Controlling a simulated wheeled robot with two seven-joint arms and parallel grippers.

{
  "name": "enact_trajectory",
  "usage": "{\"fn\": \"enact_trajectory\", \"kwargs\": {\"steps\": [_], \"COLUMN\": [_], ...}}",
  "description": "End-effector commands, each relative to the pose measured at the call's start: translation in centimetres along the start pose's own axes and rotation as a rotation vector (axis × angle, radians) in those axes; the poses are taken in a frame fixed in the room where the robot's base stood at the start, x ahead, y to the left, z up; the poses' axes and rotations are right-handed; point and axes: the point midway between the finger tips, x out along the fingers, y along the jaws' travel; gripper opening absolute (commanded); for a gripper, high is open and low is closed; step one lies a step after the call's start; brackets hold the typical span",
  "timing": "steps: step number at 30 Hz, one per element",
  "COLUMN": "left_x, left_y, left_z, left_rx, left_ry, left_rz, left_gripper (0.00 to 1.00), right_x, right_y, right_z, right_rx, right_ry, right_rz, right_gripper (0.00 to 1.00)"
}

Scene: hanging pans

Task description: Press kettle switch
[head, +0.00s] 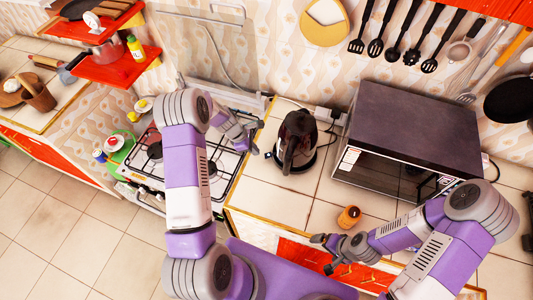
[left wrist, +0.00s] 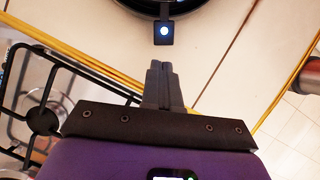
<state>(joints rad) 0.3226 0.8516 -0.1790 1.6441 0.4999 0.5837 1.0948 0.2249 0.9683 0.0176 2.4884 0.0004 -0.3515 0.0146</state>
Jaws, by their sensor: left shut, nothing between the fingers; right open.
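The black kettle (head: 295,143) stands on its base on the tiled counter, between the stove and the microwave. In the left wrist view, the rim of the kettle's round base (left wrist: 190,5) shows at the top, with a small dark switch tab (left wrist: 163,33) bearing a lit blue-white dot. My left gripper (head: 251,139) is to the left of the kettle, near the stove's edge. In the wrist view its fingers (left wrist: 158,68) are shut and empty, pointing at the switch with a small gap. My right gripper (head: 322,250) is open and empty at the counter's front edge.
A microwave (head: 408,140) stands right of the kettle. A gas stove (head: 225,165) lies to the left under my left arm. A small orange-brown jar (head: 348,217) stands near my right gripper. Utensils hang on the wall behind. The counter tiles in front of the kettle are clear.

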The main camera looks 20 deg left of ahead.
Motion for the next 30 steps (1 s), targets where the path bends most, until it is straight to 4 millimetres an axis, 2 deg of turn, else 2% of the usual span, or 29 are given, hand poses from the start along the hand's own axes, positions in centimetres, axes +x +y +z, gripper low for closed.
{"fn": "enact_trajectory", "kwargs": {"steps": [15,19,30], "left_x": [-6.9,-7.6,-7.6], "left_y": [0.7,0.7,0.7], "left_z": [0.4,0.3,0.3], "left_rx": [0.0,0.0,0.0], "left_ry": [0.001,0.0,0.0], "left_rz": [0.003,0.002,0.001], "left_gripper": [0.0,0.0,0.0], "right_x": [-4.2,-4.5,-4.4], "right_y": [-1.6,-1.8,-1.7], "right_z": [0.2,0.2,0.2], "right_rx": [-0.003,-0.003,-0.003], "right_ry": [0.002,0.002,0.002], "right_rz": [-0.002,-0.002,-0.002], "right_gripper": [1.0,1.0,1.0]}}
